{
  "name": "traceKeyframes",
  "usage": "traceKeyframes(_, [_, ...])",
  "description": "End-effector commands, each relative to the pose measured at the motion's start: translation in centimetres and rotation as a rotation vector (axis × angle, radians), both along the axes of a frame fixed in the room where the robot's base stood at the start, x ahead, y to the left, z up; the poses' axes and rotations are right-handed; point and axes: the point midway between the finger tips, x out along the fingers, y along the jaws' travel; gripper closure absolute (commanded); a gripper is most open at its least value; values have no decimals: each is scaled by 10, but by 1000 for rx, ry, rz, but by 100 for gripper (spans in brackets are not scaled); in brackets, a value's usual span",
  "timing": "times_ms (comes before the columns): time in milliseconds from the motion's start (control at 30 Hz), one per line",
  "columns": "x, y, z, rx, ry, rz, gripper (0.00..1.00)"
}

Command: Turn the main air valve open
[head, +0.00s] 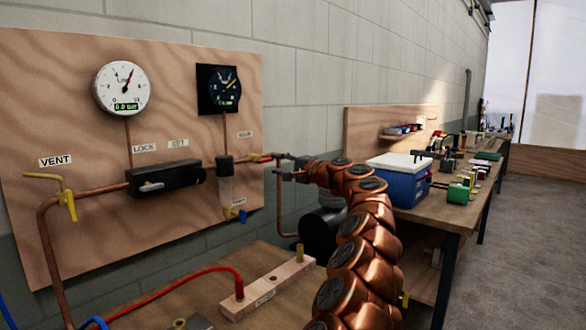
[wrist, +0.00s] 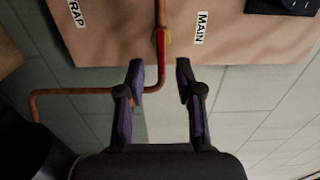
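The main air valve shows in the wrist view as a red lever (wrist: 161,45) on the copper pipe, beside the MAIN label (wrist: 201,28). The lever lies along the pipe in the picture. My gripper (wrist: 160,72) is open and empty, with one finger on each side of the pipe line. The near end of the lever appears between the fingertips; contact is not visible.
The panel carries a white gauge (head: 122,88), a dark gauge (head: 222,89), a yellow vent lever (head: 68,204) and a black valve block (head: 164,178). A copper pipe (wrist: 75,92) bends off near my fingers. A blue cooler (head: 398,181) stands on the workbench at right.

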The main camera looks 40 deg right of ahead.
Motion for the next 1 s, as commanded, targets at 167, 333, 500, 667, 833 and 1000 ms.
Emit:
traceKeyframes(167, [-14,-2,3,2,-5,2,65])
traceKeyframes(333, [-27,-5,2,2,-3,2,65])
traceKeyframes(500, [-40,-8,1,2,-1,4,65])
traceKeyframes(667, [-47,-10,0,-1,-1,4,65])
traceKeyframes(833, [-51,-10,1,-1,-2,4,65])
traceKeyframes(1000, [-51,-10,1,-1,-1,4,65])
